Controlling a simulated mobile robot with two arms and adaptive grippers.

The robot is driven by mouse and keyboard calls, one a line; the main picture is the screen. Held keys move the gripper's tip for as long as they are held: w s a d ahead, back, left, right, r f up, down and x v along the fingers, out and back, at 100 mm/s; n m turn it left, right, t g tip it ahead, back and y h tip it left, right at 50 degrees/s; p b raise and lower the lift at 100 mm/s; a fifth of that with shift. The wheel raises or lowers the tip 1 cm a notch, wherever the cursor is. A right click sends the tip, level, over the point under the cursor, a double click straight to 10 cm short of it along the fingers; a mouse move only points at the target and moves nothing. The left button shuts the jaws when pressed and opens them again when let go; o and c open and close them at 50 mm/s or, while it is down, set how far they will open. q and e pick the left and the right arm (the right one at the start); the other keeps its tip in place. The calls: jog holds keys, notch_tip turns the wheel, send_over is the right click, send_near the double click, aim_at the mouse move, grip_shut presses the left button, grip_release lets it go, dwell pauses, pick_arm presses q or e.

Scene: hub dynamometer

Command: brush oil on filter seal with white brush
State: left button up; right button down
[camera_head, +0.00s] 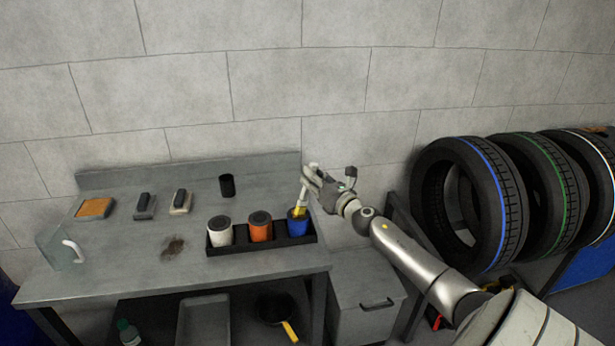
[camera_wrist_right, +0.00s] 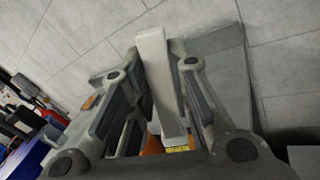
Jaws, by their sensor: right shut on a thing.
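My right gripper (camera_head: 312,180) is shut on the white brush (camera_head: 304,196), at the right end of the bench. The brush's white handle (camera_wrist_right: 158,80) stands between the two fingers in the right wrist view. Its yellow lower end (camera_head: 299,211) points down at the top of the blue filter (camera_head: 298,227); I cannot tell whether it touches the seal. The blue filter stands upright in a black tray (camera_head: 262,246), right of an orange filter (camera_head: 260,231) and a white filter (camera_head: 220,234). The seal itself is too small to make out. My left gripper is not in view.
The grey bench (camera_head: 130,270) also holds a black cup (camera_head: 227,185), two dark-topped blocks, an orange pad (camera_head: 95,208), a dark stain (camera_head: 173,247) and a clear jug (camera_head: 65,250). Tyres (camera_head: 470,205) stand at the right. The bench's front middle is clear.

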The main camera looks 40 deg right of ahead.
jog(key=shift+r+p, duration=2.25)
jog(key=shift+r, duration=0.55)
notch_tip(320, 180, up, 3)
jog(key=p, duration=0.2)
jog(key=shift+p, duration=0.4)
